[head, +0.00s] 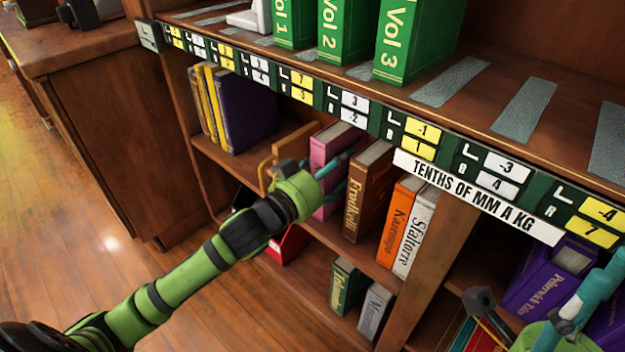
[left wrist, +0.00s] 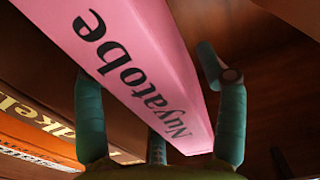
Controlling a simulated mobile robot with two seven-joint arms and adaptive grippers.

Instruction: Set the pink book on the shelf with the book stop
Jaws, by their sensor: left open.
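The pink book (head: 336,141), marked "Nuyatobe" in the left wrist view (left wrist: 140,70), stands on the middle shelf just left of the brown "Frolkelii" book (head: 372,185). My left gripper (head: 335,178) is at its spine, open, with teal fingers on either side of the book in the left wrist view (left wrist: 150,85). Whether a finger touches it I cannot tell. A white object (head: 250,19) beside the green Vol 1 book on the upper shelf may be the book stop. My right gripper (head: 585,305) is partly in view at lower right; its jaw state is unclear.
Green Vol books (head: 345,30) stand on the upper shelf (head: 480,105), with bare room to their right. An orange book (head: 400,215) and a purple book (head: 240,110) share the middle shelf. A label rail (head: 300,85) runs along the upper shelf's edge.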

